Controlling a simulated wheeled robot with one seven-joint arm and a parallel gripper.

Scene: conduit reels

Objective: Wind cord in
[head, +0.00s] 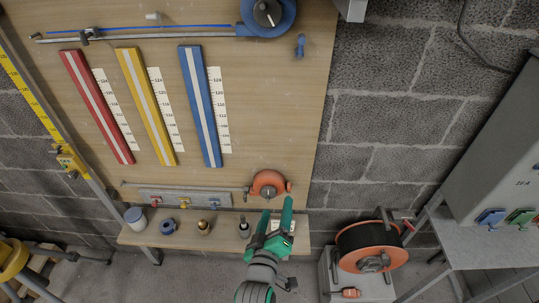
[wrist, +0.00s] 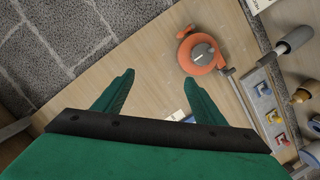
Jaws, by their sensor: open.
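A large cord reel (head: 371,246) with orange flanges and dark cord wound on it stands on a grey block at the lower right of the head view. A crank-like bar shows at its upper right. An orange plug-like piece (head: 348,293) lies at its foot. A smaller orange reel (head: 268,184) with a grey hub is on the wooden board; it also shows in the wrist view (wrist: 202,53). My green gripper (head: 276,207) is open and empty just below this small reel, left of the large reel. In the wrist view my fingertips (wrist: 158,76) point at the board, left of the small reel.
A wooden shelf (head: 180,236) holds several small fittings under the board. A blue reel (head: 266,14) is at the board's top, above red, yellow and blue strips. A grey table (head: 480,243) with a grey box stands at the right. Bare block wall lies between board and box.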

